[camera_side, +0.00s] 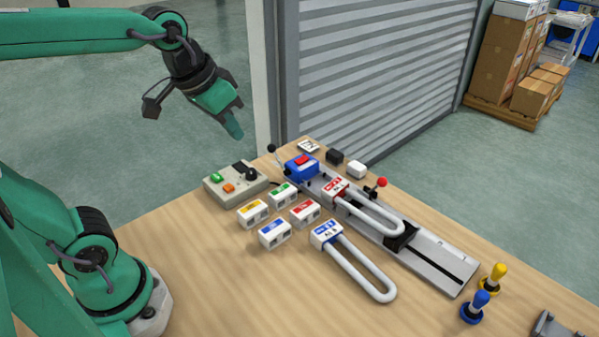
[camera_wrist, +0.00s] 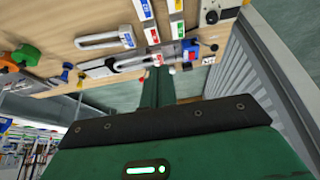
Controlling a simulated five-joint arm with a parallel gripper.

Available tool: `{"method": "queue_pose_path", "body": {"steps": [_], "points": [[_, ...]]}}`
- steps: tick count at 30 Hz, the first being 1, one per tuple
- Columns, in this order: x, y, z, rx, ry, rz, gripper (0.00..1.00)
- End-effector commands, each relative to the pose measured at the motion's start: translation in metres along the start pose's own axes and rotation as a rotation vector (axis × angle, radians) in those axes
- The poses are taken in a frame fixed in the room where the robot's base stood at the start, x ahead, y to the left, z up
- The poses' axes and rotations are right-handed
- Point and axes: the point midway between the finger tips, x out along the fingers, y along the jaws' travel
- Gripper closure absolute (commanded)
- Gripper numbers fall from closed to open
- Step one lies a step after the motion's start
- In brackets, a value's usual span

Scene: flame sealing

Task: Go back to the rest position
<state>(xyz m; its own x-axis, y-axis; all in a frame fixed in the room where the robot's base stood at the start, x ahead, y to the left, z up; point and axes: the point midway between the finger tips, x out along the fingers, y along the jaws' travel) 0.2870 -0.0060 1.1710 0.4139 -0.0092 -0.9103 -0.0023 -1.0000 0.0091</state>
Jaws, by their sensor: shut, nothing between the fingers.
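My gripper (camera_side: 236,128) is shut and empty in the side view. It hangs in the air above the far left edge of the wooden table (camera_side: 190,264), pointing down and to the right, apart from everything on the table. In the wrist view my gripper's green fingers (camera_wrist: 157,88) are close together with nothing between them, and the table edge and its objects show beyond them.
A control box (camera_side: 236,186) is the table object nearest below my gripper. Several small coloured blocks (camera_side: 275,234), a white U-shaped tube (camera_side: 365,268) and a grey rail fixture (camera_side: 440,263) lie to the right. A shutter wall (camera_side: 375,65) stands behind. The table's front left is clear.

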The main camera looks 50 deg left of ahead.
Motion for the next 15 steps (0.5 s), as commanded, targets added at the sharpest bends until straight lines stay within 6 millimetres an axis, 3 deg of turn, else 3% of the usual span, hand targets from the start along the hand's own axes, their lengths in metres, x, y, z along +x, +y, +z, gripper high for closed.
{"method": "queue_pose_path", "body": {"steps": [7, 15], "points": [[-0.001, -0.005, 0.048, 0.0, 0.045, -0.006, 1.0], [0.003, -0.007, 0.07, 0.002, 0.065, -0.009, 1.0]]}}
